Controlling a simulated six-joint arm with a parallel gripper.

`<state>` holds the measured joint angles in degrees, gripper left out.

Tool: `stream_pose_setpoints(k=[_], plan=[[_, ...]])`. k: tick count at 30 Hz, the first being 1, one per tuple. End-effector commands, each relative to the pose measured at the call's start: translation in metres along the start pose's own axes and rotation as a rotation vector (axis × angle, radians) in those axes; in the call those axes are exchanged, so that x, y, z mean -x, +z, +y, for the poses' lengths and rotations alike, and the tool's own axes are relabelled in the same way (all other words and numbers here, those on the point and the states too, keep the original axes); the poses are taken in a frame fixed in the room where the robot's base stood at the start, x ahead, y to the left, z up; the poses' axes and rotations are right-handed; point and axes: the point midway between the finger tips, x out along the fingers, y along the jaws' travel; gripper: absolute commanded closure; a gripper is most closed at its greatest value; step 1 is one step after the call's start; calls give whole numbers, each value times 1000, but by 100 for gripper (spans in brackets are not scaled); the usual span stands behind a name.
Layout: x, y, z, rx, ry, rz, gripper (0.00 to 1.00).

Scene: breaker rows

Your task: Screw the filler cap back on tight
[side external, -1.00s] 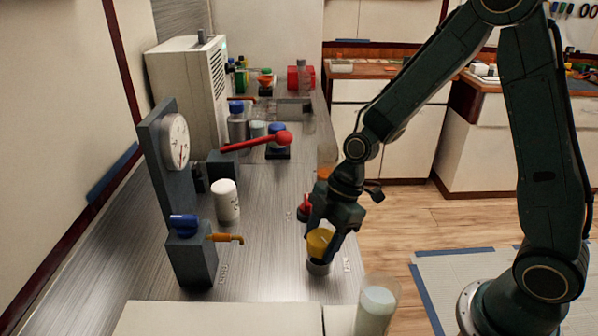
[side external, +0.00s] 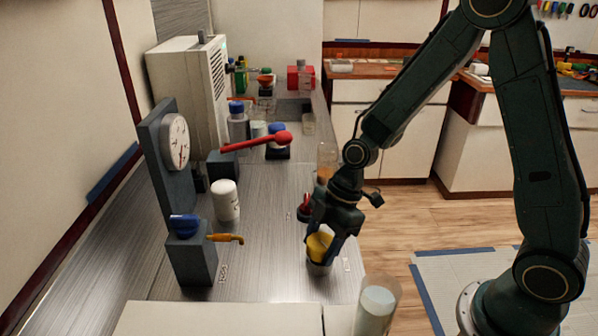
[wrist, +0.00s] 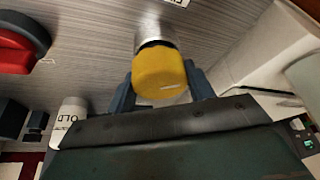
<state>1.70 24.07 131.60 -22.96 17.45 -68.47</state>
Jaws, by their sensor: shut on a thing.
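The yellow filler cap (side external: 318,247) is between the fingers of my gripper (side external: 327,243), which is shut on it. The cap is at the top of a short grey metal filler neck (side external: 318,268) near the front right edge of the metal bench. In the wrist view the cap (wrist: 160,72) shows between the two dark fingers, with the shiny neck (wrist: 156,22) and a dark ring directly beyond it. I cannot tell how far the cap is threaded. The cap carries a pale mark on its side.
A red knob (side external: 305,207) stands close behind my gripper. A clear cylinder with pale contents (side external: 375,305) stands in front. A white canister (side external: 225,201), a blue-handled valve block (side external: 190,255) and a red lever (side external: 257,142) are to the left. Bare bench lies between.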

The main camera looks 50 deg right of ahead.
Motion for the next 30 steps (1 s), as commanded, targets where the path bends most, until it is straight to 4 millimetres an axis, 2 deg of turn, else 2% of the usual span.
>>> stream_pose_setpoints(k=[12,13,16,17,30], plan=[[-7,3,0,0,-1,0,70],[-7,3,0,0,0,0,43],[-7,3,0,0,-1,0,24],[-7,3,0,0,-1,0,22],[-3,3,0,0,0,0,22]])
